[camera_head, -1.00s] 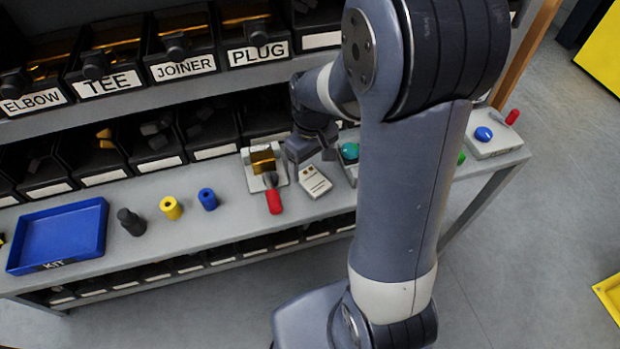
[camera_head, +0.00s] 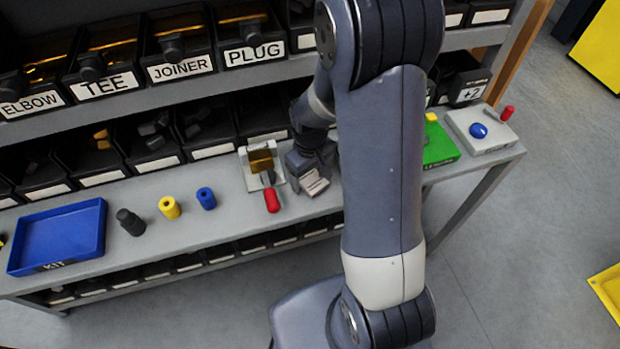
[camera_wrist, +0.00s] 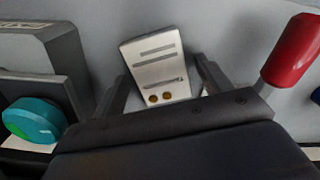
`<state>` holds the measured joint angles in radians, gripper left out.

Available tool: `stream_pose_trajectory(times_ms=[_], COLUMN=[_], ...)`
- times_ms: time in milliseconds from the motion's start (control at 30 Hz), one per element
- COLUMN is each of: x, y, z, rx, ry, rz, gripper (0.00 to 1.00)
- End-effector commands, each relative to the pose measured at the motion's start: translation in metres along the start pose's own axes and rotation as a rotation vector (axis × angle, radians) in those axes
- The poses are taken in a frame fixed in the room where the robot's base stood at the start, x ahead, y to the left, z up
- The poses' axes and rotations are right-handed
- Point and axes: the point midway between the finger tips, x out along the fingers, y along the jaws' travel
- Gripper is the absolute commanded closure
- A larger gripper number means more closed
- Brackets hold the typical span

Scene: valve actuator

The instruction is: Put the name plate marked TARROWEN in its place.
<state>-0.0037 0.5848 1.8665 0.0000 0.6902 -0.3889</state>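A pale block (camera_wrist: 152,62) with dark lines across its face and two brass-coloured discs lies between my gripper's fingers in the wrist view. In the head view it shows just below the gripper (camera_head: 312,183). I cannot read TARROWEN on it or anywhere else, and cannot tell whether it is the name plate or a holder. My gripper (camera_wrist: 161,70) is open, with one finger on each side of the block and gaps beside it. In the head view my gripper (camera_head: 309,166) is low over the bench, partly hiding the block.
A red-handled valve (camera_head: 271,200) stands close left of the gripper. A teal knob (camera_wrist: 34,120) is on the other side. Blue, yellow and black cylinders and a blue KIT tray (camera_head: 57,237) are further left. A green box (camera_head: 438,146) is right, beyond my arm.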

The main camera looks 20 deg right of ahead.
Motion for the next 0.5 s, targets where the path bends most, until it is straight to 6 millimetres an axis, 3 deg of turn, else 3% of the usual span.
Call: stream_pose_trajectory(times_ms=[500], x=[-0.0003], y=[0.0], z=[-0.0001], rx=[0.0], ry=[0.0], rz=[0.0], gripper=[0.69])
